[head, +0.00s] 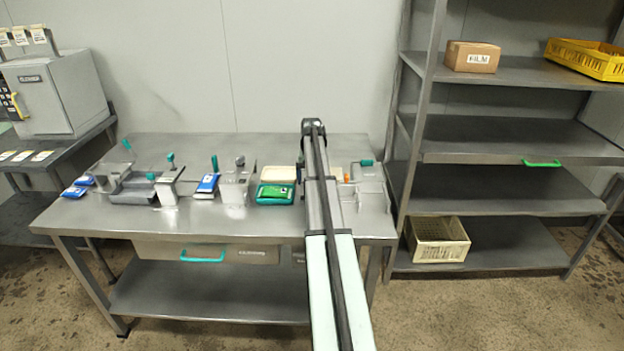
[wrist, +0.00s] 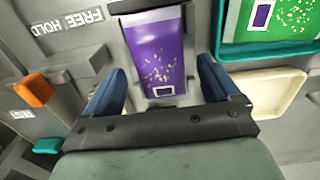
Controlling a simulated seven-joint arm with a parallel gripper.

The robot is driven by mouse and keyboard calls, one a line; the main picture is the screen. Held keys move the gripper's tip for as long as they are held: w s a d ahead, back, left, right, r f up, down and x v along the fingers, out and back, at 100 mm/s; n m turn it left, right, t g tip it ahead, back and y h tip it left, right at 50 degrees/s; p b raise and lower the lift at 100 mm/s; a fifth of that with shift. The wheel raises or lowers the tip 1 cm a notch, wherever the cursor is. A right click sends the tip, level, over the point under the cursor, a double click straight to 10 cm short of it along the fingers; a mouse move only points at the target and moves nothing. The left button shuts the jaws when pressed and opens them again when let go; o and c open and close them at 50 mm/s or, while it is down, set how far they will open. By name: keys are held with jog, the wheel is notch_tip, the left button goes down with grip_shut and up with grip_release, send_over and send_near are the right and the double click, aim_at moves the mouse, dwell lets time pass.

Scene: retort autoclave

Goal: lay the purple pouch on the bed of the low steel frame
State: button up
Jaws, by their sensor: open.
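The purple pouch (wrist: 158,52) lies flat on a grey surface in the wrist view, with small yellow specks and a white label box at its near end. My gripper (wrist: 162,72) is open, with one blue finger on each side of the pouch. I see no clear contact, and the height above it is hard to tell. In the head view my arm hides the pouch and the gripper. A low steel frame (head: 130,190) with teal-handled parts stands on the left of the table; I cannot tell for certain that it is the task's frame.
A teal tray (head: 262,200) with a green pouch and a cream tray (head: 279,173) are left of my arm. Blue-white pouches (head: 207,183) lie near steel fixtures. A steel block with an orange part (wrist: 34,90) stands left in the wrist view. The table's front strip is clear.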

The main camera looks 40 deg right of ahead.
notch_tip(320, 180, up, 12)
dwell(0.6)
dwell(0.4)
